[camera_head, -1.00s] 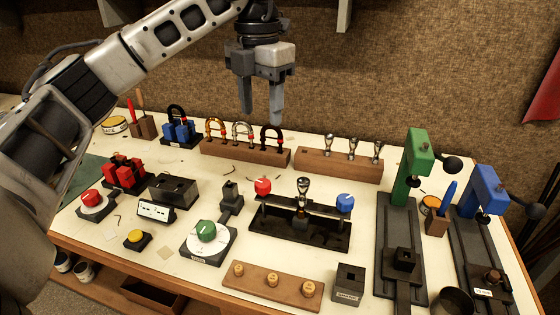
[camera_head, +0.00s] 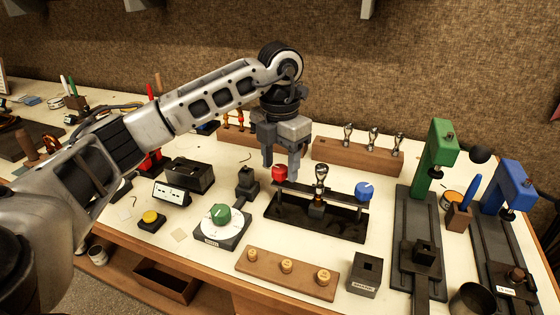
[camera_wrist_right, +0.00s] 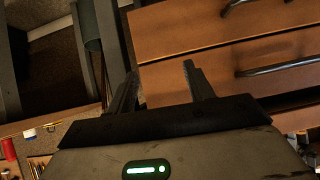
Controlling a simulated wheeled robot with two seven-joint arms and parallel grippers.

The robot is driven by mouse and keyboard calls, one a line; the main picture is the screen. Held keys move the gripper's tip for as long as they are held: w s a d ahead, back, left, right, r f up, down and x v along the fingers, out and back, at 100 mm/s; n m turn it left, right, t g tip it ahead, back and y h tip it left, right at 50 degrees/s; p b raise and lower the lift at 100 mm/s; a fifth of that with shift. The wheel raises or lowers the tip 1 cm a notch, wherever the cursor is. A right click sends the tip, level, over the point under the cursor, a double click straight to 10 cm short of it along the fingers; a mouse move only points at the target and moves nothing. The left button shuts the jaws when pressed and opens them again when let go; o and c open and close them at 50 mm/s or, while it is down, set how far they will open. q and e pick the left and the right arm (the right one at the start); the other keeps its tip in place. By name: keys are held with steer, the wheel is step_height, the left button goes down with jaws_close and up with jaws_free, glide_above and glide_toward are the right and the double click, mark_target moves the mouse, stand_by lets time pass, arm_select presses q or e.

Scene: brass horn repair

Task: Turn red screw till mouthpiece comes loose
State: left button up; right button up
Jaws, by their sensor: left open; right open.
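The red screw knob (camera_head: 280,173) sits at the left end of a black mouthpiece puller (camera_head: 330,222) on the bench. A silver mouthpiece (camera_head: 321,175) stands upright in the middle of the puller, and a blue knob (camera_head: 363,190) is at its right end. My left gripper (camera_head: 281,172) points down with fingers apart, just behind or over the red knob; I cannot tell whether it touches. My right gripper (camera_wrist_right: 158,85) shows only in the right wrist view, open and empty, facing wooden drawers.
A wooden block with several mouthpieces (camera_head: 350,158) stands behind the puller. A green press (camera_head: 437,150) and a blue press (camera_head: 512,185) stand at the right. A dial box with a green knob (camera_head: 220,214) and a wooden strip with pegs (camera_head: 288,272) lie in front.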

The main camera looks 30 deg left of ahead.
arm_select(q)
steer(key=shift+f, duration=0.15)
steer(key=c, duration=1)
